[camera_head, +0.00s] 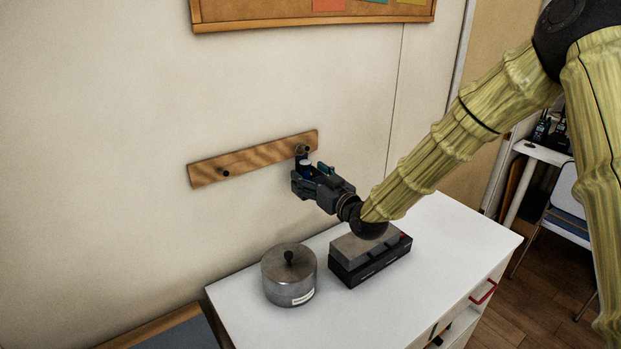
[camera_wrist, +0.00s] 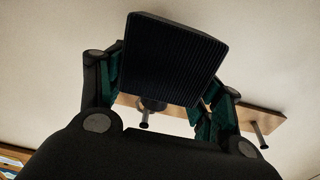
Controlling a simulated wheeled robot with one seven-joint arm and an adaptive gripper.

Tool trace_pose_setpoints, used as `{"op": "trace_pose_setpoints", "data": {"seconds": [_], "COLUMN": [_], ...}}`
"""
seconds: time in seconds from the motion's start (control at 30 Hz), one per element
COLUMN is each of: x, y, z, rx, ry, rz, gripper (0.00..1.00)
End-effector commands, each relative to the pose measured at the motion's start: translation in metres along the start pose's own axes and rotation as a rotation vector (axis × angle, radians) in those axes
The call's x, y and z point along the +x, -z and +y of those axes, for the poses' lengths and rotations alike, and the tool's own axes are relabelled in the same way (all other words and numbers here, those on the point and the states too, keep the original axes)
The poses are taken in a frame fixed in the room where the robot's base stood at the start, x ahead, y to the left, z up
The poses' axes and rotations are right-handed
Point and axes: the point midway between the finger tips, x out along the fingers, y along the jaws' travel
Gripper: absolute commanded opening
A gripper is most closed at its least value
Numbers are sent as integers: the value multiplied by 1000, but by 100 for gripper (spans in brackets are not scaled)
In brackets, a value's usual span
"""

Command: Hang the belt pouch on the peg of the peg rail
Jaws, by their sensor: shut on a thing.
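The peg rail (camera_head: 250,160) is a wooden strip on the wall with two dark pegs, a left peg (camera_head: 225,172) and a right peg (camera_head: 303,149). My gripper (camera_head: 306,176) is at the rail's right end, just below the right peg. It is shut on the belt pouch, a dark, ribbed, boxy thing (camera_wrist: 172,58) that fills the space between the fingers in the wrist view. In that view a peg (camera_wrist: 145,120) shows close by the pouch's lower edge, with the rail (camera_wrist: 262,118) behind. I cannot tell whether the pouch touches the peg or is looped over it.
Below stands a white cabinet (camera_head: 310,325). A round metal pot (camera_head: 288,277) with a black knob and a dark box with a grey top (camera_head: 368,258) stand on it. A cork board (camera_head: 290,14) hangs above the rail. The wall around the left peg is clear.

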Motion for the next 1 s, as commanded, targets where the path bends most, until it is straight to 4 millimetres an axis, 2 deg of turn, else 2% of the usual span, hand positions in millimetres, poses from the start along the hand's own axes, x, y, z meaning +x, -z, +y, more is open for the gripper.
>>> {"op": "trace_pose_setpoints", "data": {"seconds": [0.03, 0.07, 0.2, 0.67, 0.77, 1.0], "x": [0, 0, 0, -6, -16, -59], "y": [0, 0, 0, 0, 0, 0], "z": [0, 0, 0, 0, 0, 0], "rx": [0, 0, 0, 0, 0, 2], "ry": [0, 0, 0, 0, 0, -1], "rz": [1, 1, 1, -1, -2, -1], "gripper": [41, 67, 91, 91, 91, 91]}}
